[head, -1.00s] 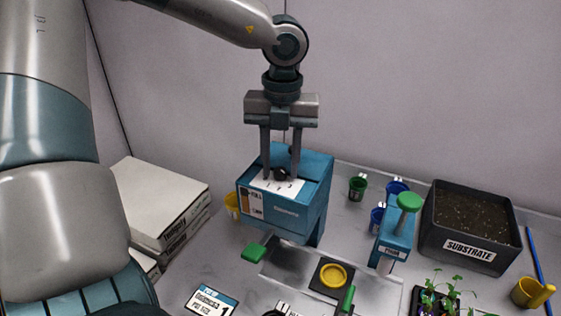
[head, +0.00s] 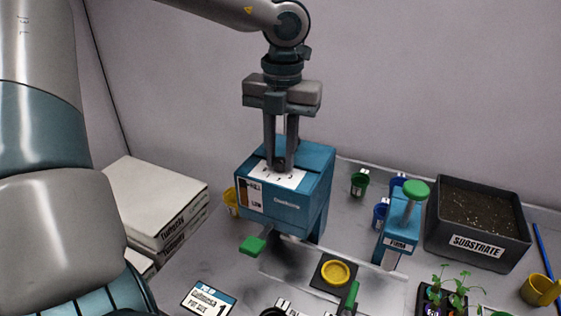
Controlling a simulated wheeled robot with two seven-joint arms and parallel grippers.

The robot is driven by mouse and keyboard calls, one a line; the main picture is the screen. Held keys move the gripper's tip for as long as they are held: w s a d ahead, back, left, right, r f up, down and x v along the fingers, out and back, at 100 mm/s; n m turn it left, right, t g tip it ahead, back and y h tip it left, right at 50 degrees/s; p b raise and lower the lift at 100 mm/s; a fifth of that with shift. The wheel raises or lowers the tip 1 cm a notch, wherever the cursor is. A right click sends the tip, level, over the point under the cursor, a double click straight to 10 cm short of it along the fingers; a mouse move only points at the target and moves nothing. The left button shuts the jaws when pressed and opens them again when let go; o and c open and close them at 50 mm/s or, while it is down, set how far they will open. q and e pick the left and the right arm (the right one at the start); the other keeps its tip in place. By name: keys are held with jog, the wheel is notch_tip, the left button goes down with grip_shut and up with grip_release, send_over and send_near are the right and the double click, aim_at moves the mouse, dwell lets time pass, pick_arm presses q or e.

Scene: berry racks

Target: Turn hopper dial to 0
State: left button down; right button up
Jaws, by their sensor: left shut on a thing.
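The blue hopper box (head: 287,208) stands on the bench near the middle of the head view. A white scale plate with numbers (head: 262,174) lies on its top. The small dark dial (head: 279,164) sits at this plate, mostly hidden by my fingers, so its setting cannot be read. My left gripper (head: 280,163) points straight down over the box, its two fingers close together and shut on the dial. My right gripper is not in view.
A blue press with a green knob (head: 414,190) and a black substrate bin (head: 480,220) stand to the right. A yellow ring on a dark square (head: 335,272) lies in front. White boxes (head: 155,200) are stacked at the left. Small green and blue pots (head: 359,183) stand behind.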

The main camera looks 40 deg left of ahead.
pick_arm(q)
jog(key=m+b, duration=0.3)
jog(key=shift+f+m+b, duration=0.15)
jog(key=shift+m+b, duration=0.2)
jog(key=shift+m, duration=0.05)
jog(key=shift+m+b, duration=0.3)
jog(key=shift+m, duration=0.1)
jog(key=m+b, duration=0.1)
jog(key=m, duration=0.2)
jog(key=shift+b, duration=0.4)
jog(key=shift+m+b, duration=0.3)
jog(key=shift+m, duration=0.9)
jog(key=m, duration=0.2)
jog(key=shift+m, duration=0.3)
jog(key=m, duration=0.3)
jog(key=shift+a+r+m+b, duration=0.1)
jog(key=shift+r+m+b, duration=0.1)
jog(key=shift+m+b, duration=0.1)
jog(key=m, duration=0.3)
jog(key=shift+m, duration=1.1)
jog(key=shift+m+p, duration=0.3)
jog(key=shift+m, duration=0.5)
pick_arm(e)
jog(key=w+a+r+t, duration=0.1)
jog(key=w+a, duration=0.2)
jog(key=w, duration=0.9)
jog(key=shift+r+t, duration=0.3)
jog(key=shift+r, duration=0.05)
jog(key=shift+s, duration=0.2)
